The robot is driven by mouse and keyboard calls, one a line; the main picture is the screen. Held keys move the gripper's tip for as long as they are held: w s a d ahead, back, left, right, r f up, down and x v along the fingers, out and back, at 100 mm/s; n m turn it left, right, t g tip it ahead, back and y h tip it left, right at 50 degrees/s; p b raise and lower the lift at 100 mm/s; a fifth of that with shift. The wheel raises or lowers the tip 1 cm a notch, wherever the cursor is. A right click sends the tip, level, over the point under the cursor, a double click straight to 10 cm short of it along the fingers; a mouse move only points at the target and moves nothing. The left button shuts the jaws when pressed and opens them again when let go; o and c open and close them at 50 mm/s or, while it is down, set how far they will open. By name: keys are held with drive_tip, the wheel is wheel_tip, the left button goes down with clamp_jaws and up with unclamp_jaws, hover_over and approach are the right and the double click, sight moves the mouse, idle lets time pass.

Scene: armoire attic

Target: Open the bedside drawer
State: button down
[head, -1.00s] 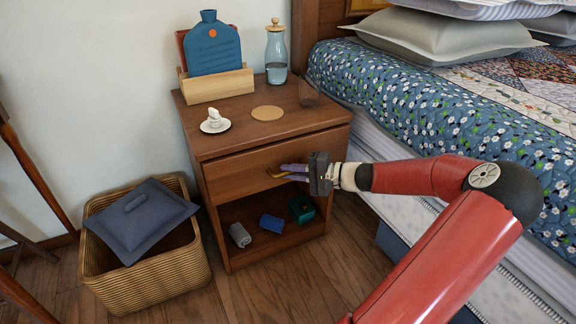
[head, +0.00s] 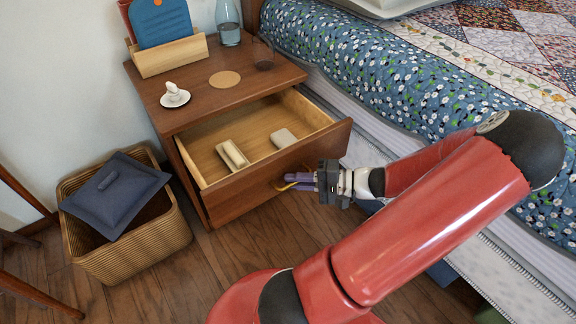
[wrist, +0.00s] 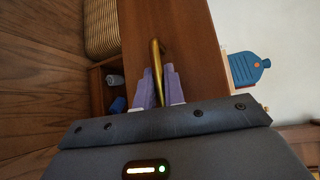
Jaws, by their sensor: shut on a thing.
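The bedside drawer (head: 246,194) is pulled well out of the wooden nightstand (head: 182,121). Its inside shows, with a cream block (head: 232,154) and a pale grey item (head: 283,138) lying in it. My gripper (head: 292,182) is at the drawer's front, shut on the brass handle (head: 281,187). In the wrist view my gripper (wrist: 157,88) has its purple fingers on both sides of the brass handle (wrist: 155,58). The far end of the handle stays in sight; the part between the fingers is partly hidden.
The bed (head: 400,95) is close on the right.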

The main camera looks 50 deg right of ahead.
drive_tip(key=shift+s+a, duration=0.1)
drive_tip(key=shift+s, duration=0.25)
drive_tip(key=c, duration=1.5)
unclamp_jaws()
drive_tip(key=v, duration=0.7)
drive_tip(key=shift+s+d+p, duration=0.2)
drive_tip(key=shift+s+p, duration=0.1)
